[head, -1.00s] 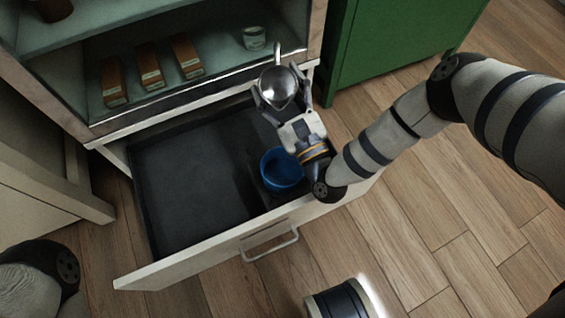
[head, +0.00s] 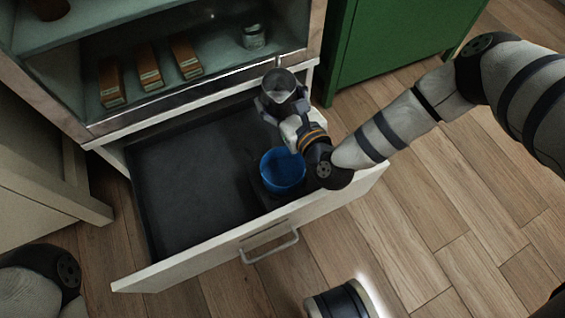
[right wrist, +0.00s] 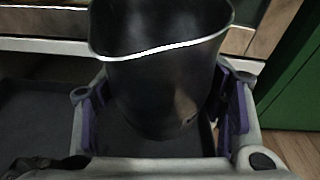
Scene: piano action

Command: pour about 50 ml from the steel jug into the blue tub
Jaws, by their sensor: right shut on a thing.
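The steel jug (head: 277,86) is in my right gripper (head: 283,102), above the back right part of the open drawer in the head view. The right gripper is shut on it. In the right wrist view the jug (right wrist: 160,85) sits between the two fingers, its bright rim towards the top. The jug's open mouth faces up towards the head camera. The blue tub (head: 283,172) stands in the drawer's right part, in front of the jug and beside my right wrist. The jug's contents cannot be made out. My left gripper is out of view.
The drawer (head: 190,180) is pulled out, its left and middle floor bare. Above it, a cabinet shelf holds several brown boxes (head: 149,69) and a small tin (head: 253,37). A green cabinet (head: 385,50) stands at the back right.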

